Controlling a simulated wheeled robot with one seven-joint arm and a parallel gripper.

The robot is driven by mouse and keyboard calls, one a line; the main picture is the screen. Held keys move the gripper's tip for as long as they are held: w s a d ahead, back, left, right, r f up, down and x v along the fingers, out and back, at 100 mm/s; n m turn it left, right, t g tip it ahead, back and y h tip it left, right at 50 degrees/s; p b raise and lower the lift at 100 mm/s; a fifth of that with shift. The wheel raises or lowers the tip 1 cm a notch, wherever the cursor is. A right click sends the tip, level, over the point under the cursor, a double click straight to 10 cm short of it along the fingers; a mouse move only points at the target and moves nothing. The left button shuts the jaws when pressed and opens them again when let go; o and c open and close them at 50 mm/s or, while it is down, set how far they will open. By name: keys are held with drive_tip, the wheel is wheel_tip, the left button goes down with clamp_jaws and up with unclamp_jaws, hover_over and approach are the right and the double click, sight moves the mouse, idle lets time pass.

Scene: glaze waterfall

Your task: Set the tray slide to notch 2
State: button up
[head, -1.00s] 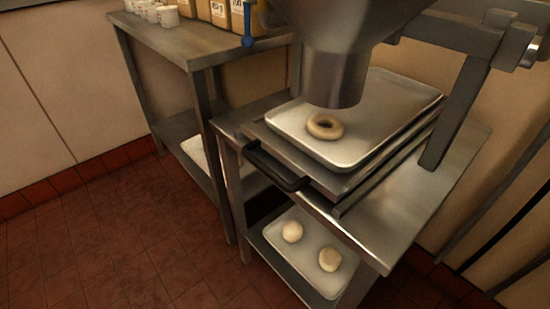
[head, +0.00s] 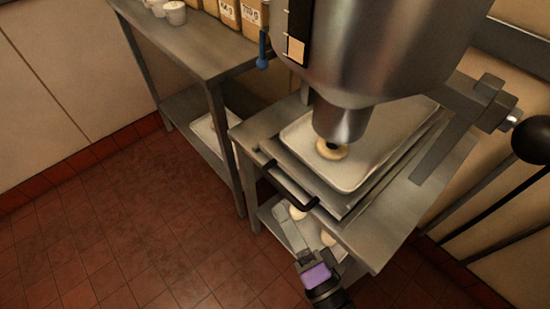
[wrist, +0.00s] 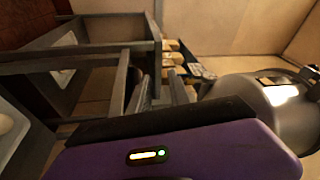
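The tray slide (head: 330,197) is a flat steel plate on the steel stand, with a black bar handle (head: 290,188) on its front edge. A pale metal tray (head: 361,171) rests on it. A ring doughnut (head: 331,151) lies on the tray, partly hidden by the steel nozzle above. My gripper (head: 284,212) is at the slide's front, its fingers reaching up close to the handle; I cannot tell whether they touch it. In the wrist view its two grey fingers (wrist: 160,92) stand apart with nothing seen between them. No notch marks are legible.
A steel hopper (head: 390,50) hangs over the tray. A black ball-ended lever (head: 532,140) is at the right. A side table (head: 190,50) at the left holds labelled containers and white cups. Dough balls (head: 328,238) lie on a lower shelf. The tiled floor at left is clear.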

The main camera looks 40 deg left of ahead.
sight(282, 187)
drive_tip(key=shift+w+a+f+m+t+h, duration=0.35)
drive_tip(key=shift+w+a+f, duration=0.25)
drive_tip(key=shift+w+a, duration=0.5)
drive_tip(key=shift+w+a+f+m+t+h, duration=0.35)
drive_tip(key=shift+w+a+f, duration=0.25)
drive_tip(key=shift+w+a, duration=0.5)
drive_tip(key=shift+w+a+f+m+t+h, duration=0.35)
drive_tip(key=shift+w+a+f, duration=0.25)
drive_tip(key=shift+w+a, duration=0.5)
drive_tip(key=shift+s+a, duration=0.1)
drive_tip(key=shift+s, duration=0.05)
clamp_jaws()
